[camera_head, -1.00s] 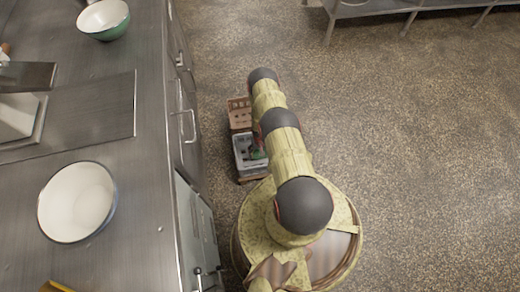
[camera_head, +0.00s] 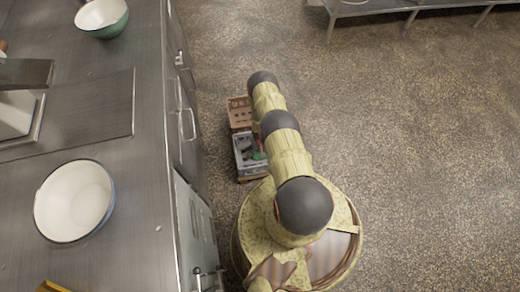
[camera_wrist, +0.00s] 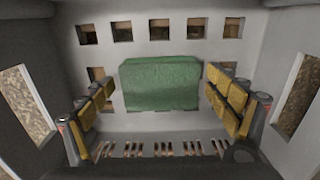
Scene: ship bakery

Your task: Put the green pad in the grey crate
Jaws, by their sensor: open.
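The green pad (camera_wrist: 160,82) is a rough, block-like green piece inside the grey crate (camera_wrist: 62,52) in the wrist view. It appears upright near the far wall, which has square holes. My gripper (camera_wrist: 160,97) is open, with one yellow-padded finger on each side of the pad and a gap to each. In the head view the grey crate (camera_head: 250,172) stands on the floor beside my base, and a bit of green (camera_head: 258,155) shows in it. My arm partly hides the crate's right side there.
A brown crate (camera_head: 239,113) stands just beyond the grey one. A steel counter (camera_head: 130,200) with a white bowl (camera_head: 74,200) and a green bowl (camera_head: 103,18) runs along the left. The floor to the right is clear up to a metal rack (camera_head: 400,8).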

